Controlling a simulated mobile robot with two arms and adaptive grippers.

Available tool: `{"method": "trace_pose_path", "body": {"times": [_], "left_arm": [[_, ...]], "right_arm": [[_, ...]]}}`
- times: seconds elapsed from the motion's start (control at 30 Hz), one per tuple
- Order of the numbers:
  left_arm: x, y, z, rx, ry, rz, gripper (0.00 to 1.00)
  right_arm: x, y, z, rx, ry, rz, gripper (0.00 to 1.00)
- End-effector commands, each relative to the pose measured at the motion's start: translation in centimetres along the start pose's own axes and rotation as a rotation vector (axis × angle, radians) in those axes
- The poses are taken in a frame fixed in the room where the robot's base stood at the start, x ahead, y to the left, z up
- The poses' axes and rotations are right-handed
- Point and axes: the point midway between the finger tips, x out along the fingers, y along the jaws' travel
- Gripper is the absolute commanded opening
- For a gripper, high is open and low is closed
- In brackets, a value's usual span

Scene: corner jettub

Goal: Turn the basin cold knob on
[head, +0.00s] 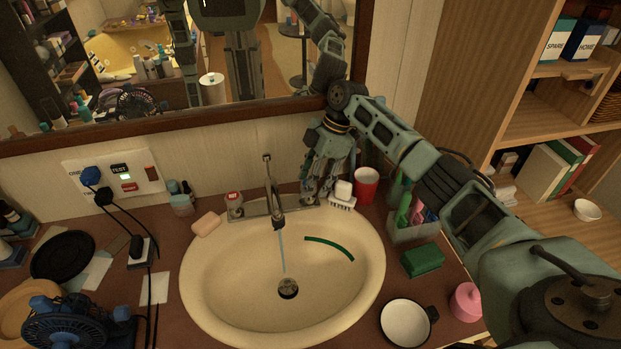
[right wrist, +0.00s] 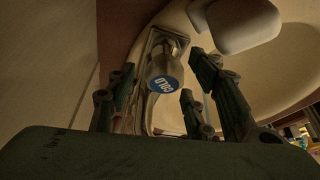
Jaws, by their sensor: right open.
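The cold knob (right wrist: 165,80), with a blue cap lettered COLD, shows in the right wrist view between the fingers of my right gripper (right wrist: 170,95). The fingers are open, with gaps visible on both sides of the knob. In the head view my right gripper (head: 318,188) points down at the right end of the faucet base and hides the cold knob. The faucet spout (head: 279,215) stands at the back of the cream basin (head: 225,270). A thin stream of water (head: 282,255) falls from it towards the drain. My left gripper is out of view.
The hot knob (head: 234,204) is left of the spout, near a soap bar (head: 206,224). A white-headed brush (head: 342,194) and red cup (head: 366,185) stand close right of my gripper. The mirror (head: 200,120) is behind; a green sponge (head: 422,260) lies right.

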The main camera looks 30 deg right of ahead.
Motion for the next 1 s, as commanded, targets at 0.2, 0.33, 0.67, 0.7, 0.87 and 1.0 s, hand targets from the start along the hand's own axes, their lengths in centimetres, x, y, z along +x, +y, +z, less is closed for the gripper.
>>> {"method": "trace_pose_path", "body": {"times": [0.2, 0.33, 0.67, 0.7, 0.87, 1.0], "left_arm": [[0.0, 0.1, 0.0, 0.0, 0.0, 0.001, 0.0], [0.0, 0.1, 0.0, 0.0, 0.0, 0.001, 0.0], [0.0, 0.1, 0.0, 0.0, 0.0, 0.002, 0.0], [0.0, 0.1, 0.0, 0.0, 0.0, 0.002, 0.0], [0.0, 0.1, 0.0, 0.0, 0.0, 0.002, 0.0], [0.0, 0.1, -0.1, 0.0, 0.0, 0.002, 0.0]], "right_arm": [[-3.1, 0.1, 0.0, -0.001, 0.0, 0.005, 0.47], [-6.0, 0.2, 0.0, 0.0, 0.0, 0.006, 0.47], [-11.3, 0.2, 0.0, 0.0, 0.001, 0.004, 0.47], [-11.6, 0.2, 0.0, 0.001, 0.001, 0.004, 0.47], [-12.0, 0.2, 0.1, 0.0, 0.0, 0.003, 0.47], [-12.0, 0.1, 0.0, 0.0, 0.0, 0.003, 0.47]]}}
